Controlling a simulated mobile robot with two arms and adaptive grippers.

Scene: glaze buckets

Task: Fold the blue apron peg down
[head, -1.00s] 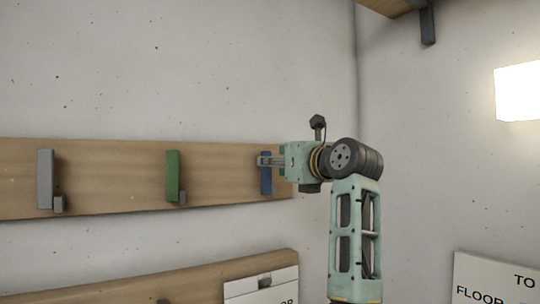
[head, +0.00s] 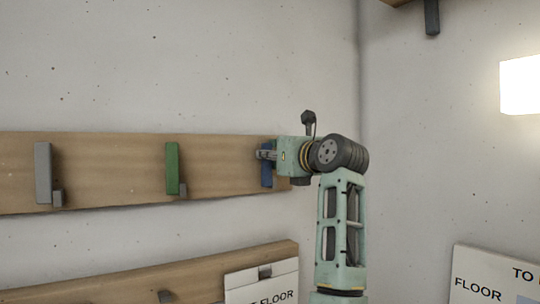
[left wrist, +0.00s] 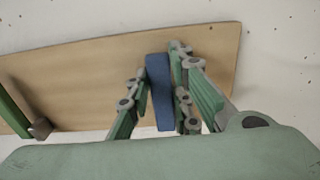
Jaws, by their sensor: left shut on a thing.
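The blue apron peg (head: 267,177) stands upright, folded up, near the right end of the upper wooden board. The blue peg also shows in the left wrist view (left wrist: 160,92), between the two fingers. My left gripper (head: 265,154) is at the peg's upper part and is shut on it; in the left wrist view the fingers (left wrist: 161,88) lie on either side. The gripper covers part of the peg in the head view. My right gripper is not in view.
A green peg (head: 172,169) and a grey peg (head: 43,173) stand upright on the same wooden board (head: 110,172). A lower board (head: 200,272) carries a sign (head: 262,284) on a small hook. The wall above is clear. A lit lamp (head: 520,86) is at right.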

